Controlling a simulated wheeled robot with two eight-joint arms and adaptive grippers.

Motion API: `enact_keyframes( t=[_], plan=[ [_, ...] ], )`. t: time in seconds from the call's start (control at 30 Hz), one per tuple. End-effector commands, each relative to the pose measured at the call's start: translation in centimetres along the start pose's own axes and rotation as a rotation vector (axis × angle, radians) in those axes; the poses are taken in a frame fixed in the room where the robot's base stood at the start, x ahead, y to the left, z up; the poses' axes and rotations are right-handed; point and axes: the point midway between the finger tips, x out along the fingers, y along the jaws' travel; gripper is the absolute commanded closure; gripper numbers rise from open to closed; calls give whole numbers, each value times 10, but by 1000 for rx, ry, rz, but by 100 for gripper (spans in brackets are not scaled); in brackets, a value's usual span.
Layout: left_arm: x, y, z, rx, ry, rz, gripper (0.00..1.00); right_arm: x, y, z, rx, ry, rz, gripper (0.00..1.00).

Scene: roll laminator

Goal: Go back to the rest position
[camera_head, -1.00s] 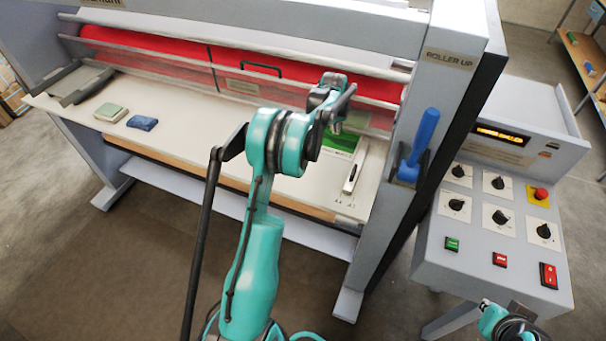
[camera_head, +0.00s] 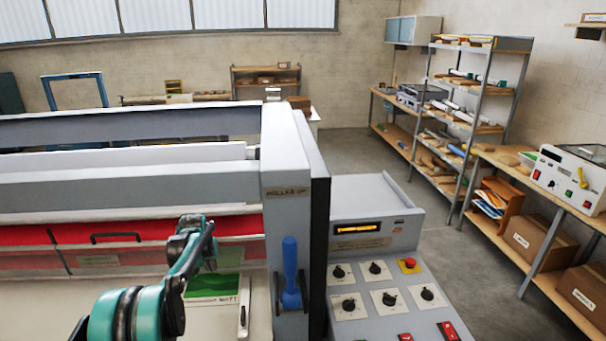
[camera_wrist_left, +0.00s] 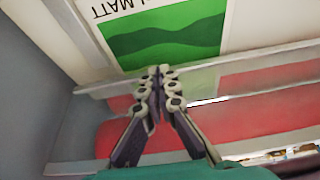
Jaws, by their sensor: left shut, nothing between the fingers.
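My left gripper (camera_head: 197,232) is in front of the laminator's red roller (camera_head: 160,231), above the feed table (camera_head: 60,305). In the left wrist view its fingers (camera_wrist_left: 157,74) are together with nothing between them. A green-and-white sheet marked MATT (camera_head: 215,287) lies on the table just below the gripper. The sheet's green band also shows beyond the fingertips in the left wrist view (camera_wrist_left: 165,35). My right gripper is out of view.
The laminator's end post (camera_head: 285,180) carries a blue-handled lever (camera_head: 290,265), right of my left gripper. The control console (camera_head: 385,270) stands beyond it. Shelves (camera_head: 465,105) and a bench (camera_head: 540,190) line the right wall, with open floor before them.

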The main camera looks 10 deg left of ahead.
Motion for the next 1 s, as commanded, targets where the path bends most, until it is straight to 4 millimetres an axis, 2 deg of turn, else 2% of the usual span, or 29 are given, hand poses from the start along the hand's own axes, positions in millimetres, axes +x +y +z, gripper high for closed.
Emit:
enact_keyframes(
  t=[0.17,0.27,0.4,0.53,0.63,0.77,0.9,1.0],
  plan=[
    [-38,32,31,30,32,9,100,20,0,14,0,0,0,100],
    [-66,52,60,51,58,17,100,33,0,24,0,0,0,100],
    [-97,78,111,79,94,29,100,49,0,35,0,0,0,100],
    [-117,96,165,105,128,41,100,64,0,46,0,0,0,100],
    [-124,107,211,126,154,52,100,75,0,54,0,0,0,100],
    [-123,118,273,151,188,68,100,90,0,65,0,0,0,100],
    [-110,124,336,177,222,86,100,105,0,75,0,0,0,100],
    [-98,127,371,191,241,96,100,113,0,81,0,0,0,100]
  ],
)
